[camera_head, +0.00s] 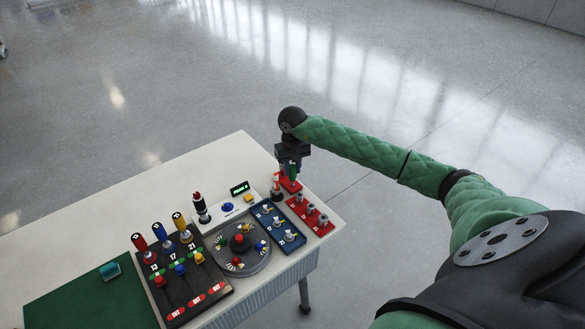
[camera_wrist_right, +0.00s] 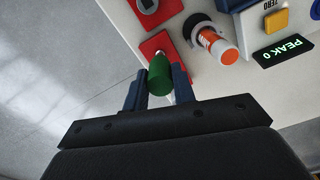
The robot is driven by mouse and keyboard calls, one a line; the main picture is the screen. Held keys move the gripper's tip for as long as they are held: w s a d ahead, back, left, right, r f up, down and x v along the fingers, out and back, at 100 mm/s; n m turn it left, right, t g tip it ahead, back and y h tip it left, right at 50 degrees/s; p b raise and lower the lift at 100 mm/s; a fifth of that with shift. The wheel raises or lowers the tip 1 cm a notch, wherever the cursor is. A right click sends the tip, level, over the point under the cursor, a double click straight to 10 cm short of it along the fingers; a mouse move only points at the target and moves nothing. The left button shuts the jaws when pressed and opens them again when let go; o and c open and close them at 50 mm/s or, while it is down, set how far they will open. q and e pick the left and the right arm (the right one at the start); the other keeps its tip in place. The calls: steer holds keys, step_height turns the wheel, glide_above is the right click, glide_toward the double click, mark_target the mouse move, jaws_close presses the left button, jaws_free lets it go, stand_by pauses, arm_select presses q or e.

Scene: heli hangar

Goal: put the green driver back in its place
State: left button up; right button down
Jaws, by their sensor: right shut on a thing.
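The green driver (camera_wrist_right: 160,78) is between the two fingers of my right gripper (camera_wrist_right: 160,90) in the right wrist view, with its rounded handle end toward the camera. In the head view my right gripper (camera_head: 290,166) points down over the far right corner of the table, and a bit of green shows at its fingers. A red block (camera_wrist_right: 154,44) lies just beyond the driver; in the head view it shows right below the gripper (camera_head: 291,185). My left gripper is not in view.
An orange-and-white cylinder (camera_wrist_right: 218,44) stands close beside the fingers. The table (camera_head: 120,210) holds a red panel (camera_head: 322,231), a blue panel (camera_head: 290,244), a round dial (camera_head: 257,262) and a black panel with coloured handles (camera_head: 180,296). The table's back left is bare.

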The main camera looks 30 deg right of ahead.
steer(key=c, duration=1.1)
jaws_free()
steer(key=shift+r, duration=3.7)
